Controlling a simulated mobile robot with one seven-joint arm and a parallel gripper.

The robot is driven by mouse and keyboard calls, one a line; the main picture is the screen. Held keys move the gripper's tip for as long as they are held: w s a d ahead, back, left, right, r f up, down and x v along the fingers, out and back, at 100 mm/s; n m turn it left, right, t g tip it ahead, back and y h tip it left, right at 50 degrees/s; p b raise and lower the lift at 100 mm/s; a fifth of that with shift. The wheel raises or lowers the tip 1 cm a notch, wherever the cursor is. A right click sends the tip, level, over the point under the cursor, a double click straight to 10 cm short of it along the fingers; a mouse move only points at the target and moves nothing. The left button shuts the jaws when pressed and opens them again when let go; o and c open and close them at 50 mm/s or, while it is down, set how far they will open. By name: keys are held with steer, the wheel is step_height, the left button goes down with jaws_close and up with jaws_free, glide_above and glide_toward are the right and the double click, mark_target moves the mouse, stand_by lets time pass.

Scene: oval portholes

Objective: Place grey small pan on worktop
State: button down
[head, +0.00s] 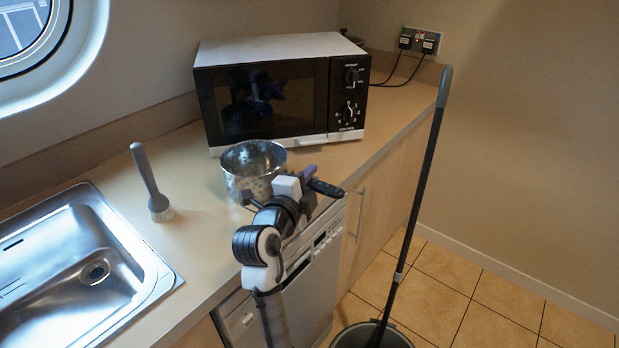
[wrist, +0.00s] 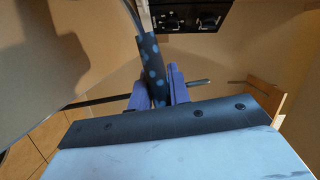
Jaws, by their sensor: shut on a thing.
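The grey small pan (head: 254,172) is a shiny round metal pot, upright over the worktop (head: 195,190) in front of the microwave. I cannot tell whether its base touches the worktop. My gripper (head: 308,178) is at the pan's right side, near the worktop's front edge, shut on the pan's dark handle. The handle end sticks out to the right beyond the jaws. In the wrist view the purple fingers of my gripper (wrist: 158,92) close around the dark, blue-spotted handle (wrist: 152,62). My arm hides the pan's lower right side.
A microwave (head: 270,95) stands close behind the pan. A grey brush (head: 150,182) stands to the left, beside the steel sink (head: 85,265). A mop (head: 415,185) leans in a bucket (head: 370,336) at the right. Bare worktop lies between brush and pan.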

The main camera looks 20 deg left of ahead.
steer(key=c, duration=1.8)
jaws_free()
steer(key=shift+f, duration=0.15)
steer(key=o, duration=0.5)
